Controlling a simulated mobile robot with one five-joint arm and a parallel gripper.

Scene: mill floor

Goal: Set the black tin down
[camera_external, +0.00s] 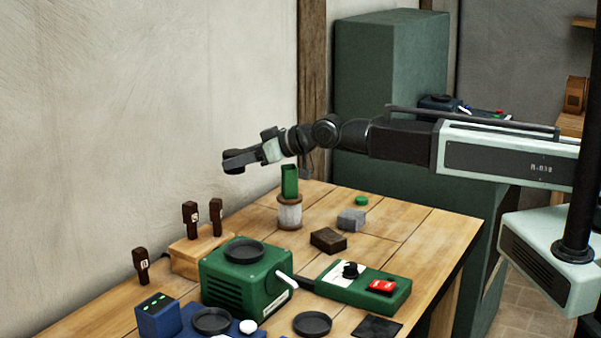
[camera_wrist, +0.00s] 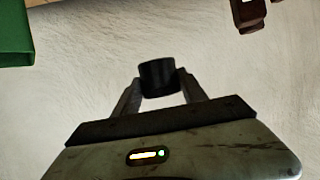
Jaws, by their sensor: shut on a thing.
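The black tin (camera_wrist: 158,76) is a small dark cylinder. In the wrist view it sits between the two fingertips of my gripper (camera_wrist: 160,90), which is shut on it. In the external view my gripper (camera_external: 236,160) is raised in the air near the pale wall, beyond the back left edge of the wooden table (camera_external: 420,243) as pictured. The tin is hard to tell from the dark fingers there. No surface shows touching the tin.
A green open-topped tube (camera_external: 290,182) stands on a pale spool (camera_external: 289,215) close by. Brown-handled pieces (camera_external: 191,219) stand in a wooden block (camera_external: 198,252). A green machine (camera_external: 245,284) bears a shallow black dish (camera_external: 244,250). A brown block (camera_external: 328,240) and grey block (camera_external: 351,220) lie mid-table.

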